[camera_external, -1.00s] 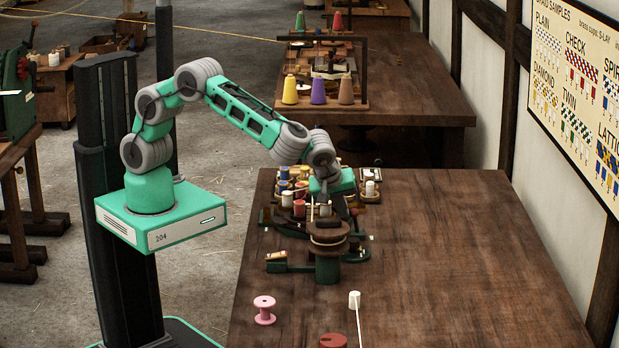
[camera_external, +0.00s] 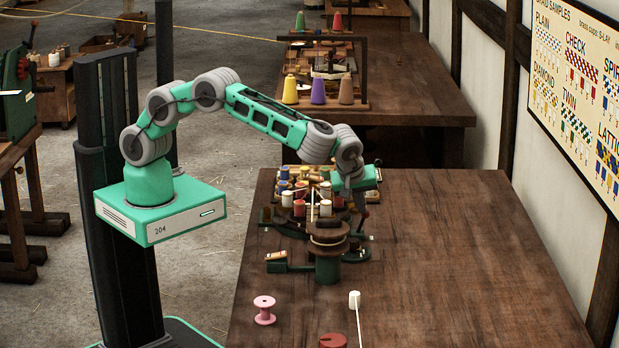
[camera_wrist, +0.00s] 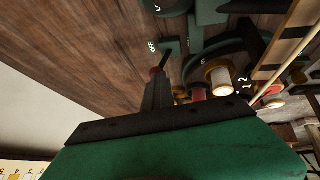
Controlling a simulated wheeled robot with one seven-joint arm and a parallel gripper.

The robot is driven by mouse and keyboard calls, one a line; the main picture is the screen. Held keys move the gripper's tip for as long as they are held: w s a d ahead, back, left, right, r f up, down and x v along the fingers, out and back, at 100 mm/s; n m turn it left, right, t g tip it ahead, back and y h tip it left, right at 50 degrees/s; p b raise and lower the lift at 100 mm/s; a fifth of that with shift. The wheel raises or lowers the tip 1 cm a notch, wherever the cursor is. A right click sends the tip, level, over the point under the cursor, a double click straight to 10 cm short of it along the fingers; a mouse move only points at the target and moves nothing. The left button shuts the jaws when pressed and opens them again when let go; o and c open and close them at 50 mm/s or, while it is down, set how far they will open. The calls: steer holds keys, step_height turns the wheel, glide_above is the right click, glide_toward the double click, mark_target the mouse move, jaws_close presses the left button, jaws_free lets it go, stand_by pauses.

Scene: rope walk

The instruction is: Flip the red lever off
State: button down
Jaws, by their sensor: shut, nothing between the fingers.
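The braiding machine (camera_external: 325,230), with its dark green base, stands on the wooden table. Its lever (camera_external: 364,216) is a thin dark rod with a small dark red knob, at the machine's right side. In the wrist view the lever (camera_wrist: 165,59) points to the lower left by the white OFF label, its red knob (camera_wrist: 155,71) right at my fingertips. My gripper (camera_external: 361,205) is shut and empty, pointing down by the lever. It also shows in the wrist view (camera_wrist: 157,82). I cannot tell whether the fingers touch the knob.
Several coloured bobbins (camera_external: 299,208) crowd the machine left of my gripper. A pink spool (camera_external: 264,310), a white bobbin (camera_external: 354,299) and a dark red round piece (camera_external: 333,341) are at the near part of the table (camera_external: 450,250). The table's right side is clear.

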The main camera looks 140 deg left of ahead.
stand_by(0.4)
steer(key=w+d+r+p, duration=0.2)
steer(key=w+r+p, duration=0.2)
steer(key=r+p, duration=0.4)
steer(key=shift+w+d+r+p, duration=0.15)
steer(key=shift+w+r+p, duration=0.15)
steer(key=shift+p, duration=2.05)
